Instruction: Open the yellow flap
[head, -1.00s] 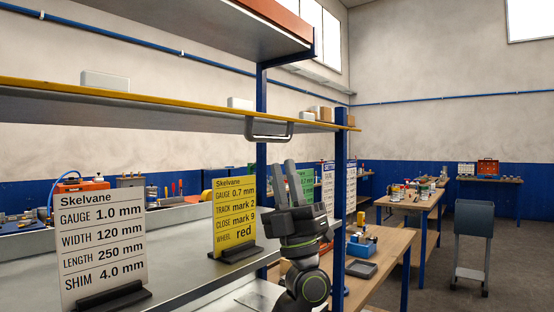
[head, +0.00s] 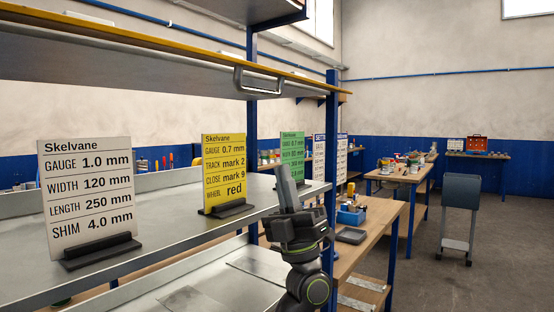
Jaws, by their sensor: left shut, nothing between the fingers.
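The yellow flap (head: 140,35) spans the upper left as a long, near-level panel with a yellow front edge. I see its grey underside from below. A metal bar handle (head: 260,82) is fixed at its front edge, towards the right end. My left gripper (head: 286,172) is below the handle and slightly right of it in the picture, fingers pointing up. It is shut and empty, and it is apart from the handle in the picture. My right gripper is out of view.
A blue upright (head: 331,150) stands just right of my left gripper. A white sign (head: 88,195), a yellow sign (head: 224,168) and a green sign (head: 292,155) stand below the flap on a grey metal shelf (head: 165,232). A wooden workbench (head: 375,215) is beyond.

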